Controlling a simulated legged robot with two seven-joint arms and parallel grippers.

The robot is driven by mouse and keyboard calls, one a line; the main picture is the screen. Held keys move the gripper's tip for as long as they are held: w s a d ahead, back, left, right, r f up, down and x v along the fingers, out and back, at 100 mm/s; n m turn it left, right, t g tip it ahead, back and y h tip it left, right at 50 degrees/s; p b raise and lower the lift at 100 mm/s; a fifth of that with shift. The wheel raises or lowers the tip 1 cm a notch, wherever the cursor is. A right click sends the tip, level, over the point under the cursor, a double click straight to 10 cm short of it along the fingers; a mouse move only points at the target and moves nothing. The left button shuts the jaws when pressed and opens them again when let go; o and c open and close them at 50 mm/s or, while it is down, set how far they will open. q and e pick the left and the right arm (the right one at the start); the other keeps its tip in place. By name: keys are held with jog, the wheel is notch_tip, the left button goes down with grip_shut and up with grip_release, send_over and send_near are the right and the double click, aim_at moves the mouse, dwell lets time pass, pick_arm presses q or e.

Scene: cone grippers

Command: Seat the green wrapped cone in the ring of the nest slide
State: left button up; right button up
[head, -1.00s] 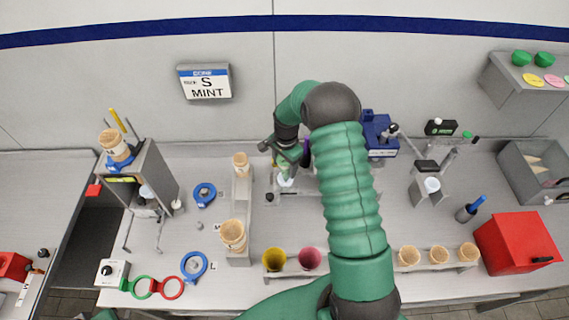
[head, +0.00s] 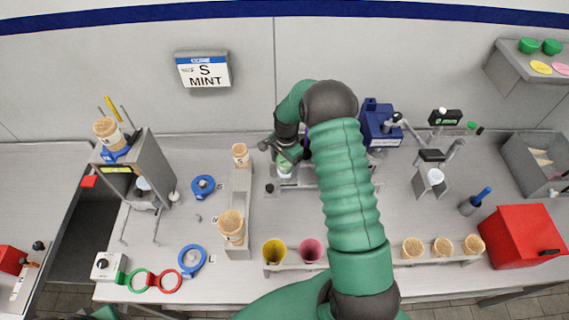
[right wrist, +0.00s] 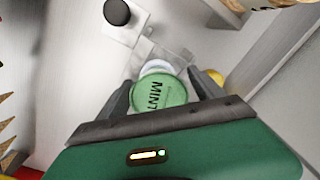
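The green wrapped cone (head: 285,168) is upright under my right gripper in the head view, over the pale ring of the nest slide. In the right wrist view, its green lid marked MINT (right wrist: 160,93) sits between the two dark fingers of my right gripper (right wrist: 162,85), which appear to touch its sides. A white ring edge (right wrist: 154,68) shows just past the lid; I cannot tell how deep the cone sits. My right gripper (head: 283,148) also shows in the head view, partly hidden by my arm.
Yellow (head: 274,251) and pink (head: 312,250) cones stand in a front rack, with several tan cones to the right. A tan-cone stand (head: 238,200) is left of the slide. A blue device (head: 378,122) is behind my arm. A red box (head: 521,240) is far right.

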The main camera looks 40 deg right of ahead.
jog(key=shift+o, duration=0.6)
jog(key=shift+r, duration=0.25)
notch_tip(320, 180, up, 16)
jog(key=b, duration=0.3)
jog(key=shift+s, duration=0.3)
